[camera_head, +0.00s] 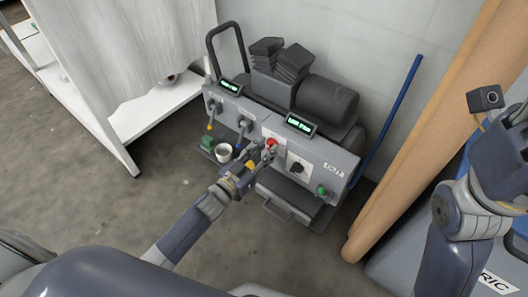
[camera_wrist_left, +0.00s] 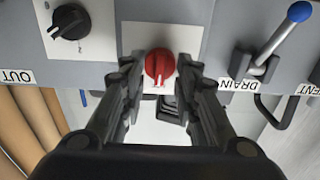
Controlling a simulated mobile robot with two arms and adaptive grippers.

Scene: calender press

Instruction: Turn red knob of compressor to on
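The compressor (camera_head: 327,149) is a grey unit with a sloping front panel, standing on the floor by the wall. Its red knob (camera_head: 271,142) is on the panel, partly covered by my left gripper (camera_head: 265,151) in the head view. In the left wrist view the red knob (camera_wrist_left: 159,67) sits on a white plate, with a pale mark at its lower edge. My left gripper (camera_wrist_left: 159,83) is open there, one finger on each side of the knob. I cannot tell whether the fingers touch it. My right arm shows at the right edge, but its fingers are out of view.
A black knob (camera_wrist_left: 70,22) and a blue-tipped lever (camera_wrist_left: 299,12) flank the red knob in the left wrist view. The panel also has a green knob (camera_head: 321,190) and lit displays (camera_head: 300,126).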

